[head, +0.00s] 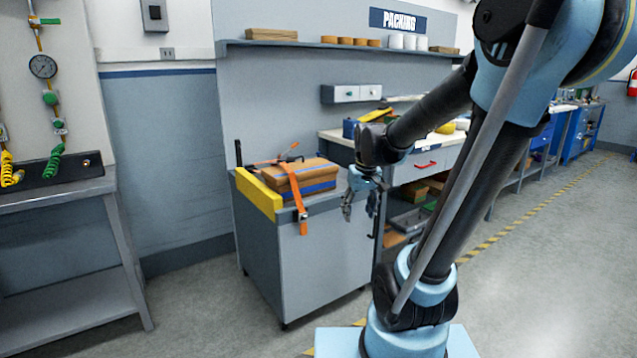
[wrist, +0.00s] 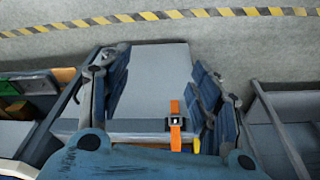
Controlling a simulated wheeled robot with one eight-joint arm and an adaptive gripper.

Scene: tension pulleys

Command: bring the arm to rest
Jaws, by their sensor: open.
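My gripper (head: 360,210) hangs at the end of my bent arm, fingers pointing down, beside the right side of a grey cart (head: 312,262). It is open and empty. In the wrist view its dark blue fingers stand apart to the left and right, with the grey side of the cart (wrist: 155,80) visible between them. A brown box (head: 292,177) lies on the cart with an orange strap (head: 296,195) over it. The strap's end hangs over the cart's front edge and also shows in the wrist view (wrist: 175,125). The gripper appears apart from the box and strap.
A yellow block (head: 258,195) lines the cart's left edge. A packing bench (head: 345,139) with drawers and shelves stands behind my gripper. A grey table (head: 55,194) stands at the left. Floor at the right is open, crossed by a yellow-black stripe (head: 525,221).

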